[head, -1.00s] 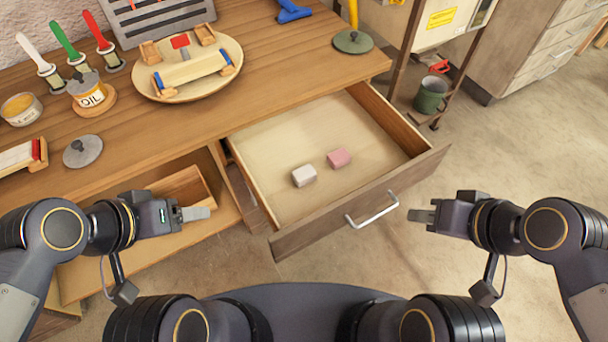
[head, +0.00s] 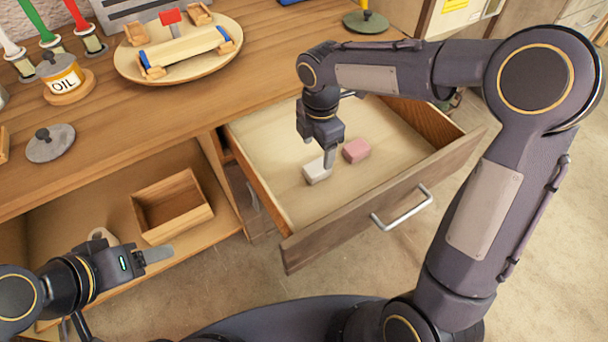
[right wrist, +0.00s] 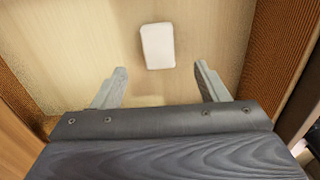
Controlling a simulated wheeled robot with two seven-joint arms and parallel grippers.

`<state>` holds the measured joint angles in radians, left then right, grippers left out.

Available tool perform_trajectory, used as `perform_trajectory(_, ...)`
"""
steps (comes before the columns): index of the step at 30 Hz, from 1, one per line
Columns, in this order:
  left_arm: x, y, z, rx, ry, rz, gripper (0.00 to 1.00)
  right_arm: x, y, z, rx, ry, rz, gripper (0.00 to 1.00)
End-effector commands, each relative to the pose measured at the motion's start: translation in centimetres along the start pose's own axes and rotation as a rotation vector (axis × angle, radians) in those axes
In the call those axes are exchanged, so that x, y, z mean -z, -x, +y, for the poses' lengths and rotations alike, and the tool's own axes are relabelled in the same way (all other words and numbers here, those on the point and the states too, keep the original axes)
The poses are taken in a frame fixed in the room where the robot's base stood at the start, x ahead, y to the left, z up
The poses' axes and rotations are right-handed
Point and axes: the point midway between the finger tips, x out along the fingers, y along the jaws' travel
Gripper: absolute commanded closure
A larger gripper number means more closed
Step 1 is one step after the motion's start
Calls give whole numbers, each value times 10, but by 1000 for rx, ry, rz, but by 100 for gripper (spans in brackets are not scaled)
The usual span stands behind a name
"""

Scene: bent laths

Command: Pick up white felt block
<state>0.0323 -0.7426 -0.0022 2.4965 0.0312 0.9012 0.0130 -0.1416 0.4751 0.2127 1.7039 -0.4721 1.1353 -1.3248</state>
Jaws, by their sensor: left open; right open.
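The white felt block (head: 315,175) lies on the floor of the open drawer (head: 275,165), just left of a pink block (head: 357,150). My right gripper (head: 328,158) points down into the drawer right by the white block and hides part of it. In the right wrist view the white block (right wrist: 157,46) shows whole, a little beyond the two spread fingertips and roughly centred between them. Nothing is between the fingers of my right gripper (right wrist: 160,75). My left gripper (head: 158,254) is open and empty, low at the left, away from the drawer.
The drawer's front with its metal handle (head: 402,208) and its side walls bound the space around the blocks. An open wooden box (head: 172,207) stands on the lower shelf. The bench top (head: 180,110) holds a round wooden board (head: 190,70), an oil can (head: 62,75) and brushes.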

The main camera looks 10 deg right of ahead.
Motion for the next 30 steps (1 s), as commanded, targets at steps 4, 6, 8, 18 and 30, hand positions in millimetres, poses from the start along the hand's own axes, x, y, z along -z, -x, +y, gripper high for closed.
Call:
perform_trajectory(4, -2, -4, -2, 0, 0, 0, 37, 1, -16, 3, 7, 27, -2, 33)
perform_trajectory(6, -2, -5, -2, 0, 0, 0, 37, 1, -24, 2, 8, 26, -2, 33)
perform_trajectory(8, -3, -6, -3, 0, 0, 0, 37, 0, -30, 2, 7, 25, -2, 33)
perform_trajectory(18, -8, -16, -7, 0, 0, 0, 37, -4, -76, 1, 7, 22, -1, 33)
perform_trajectory(30, -8, -16, -7, 0, 0, 0, 37, -4, -81, 2, 5, 21, -1, 43)
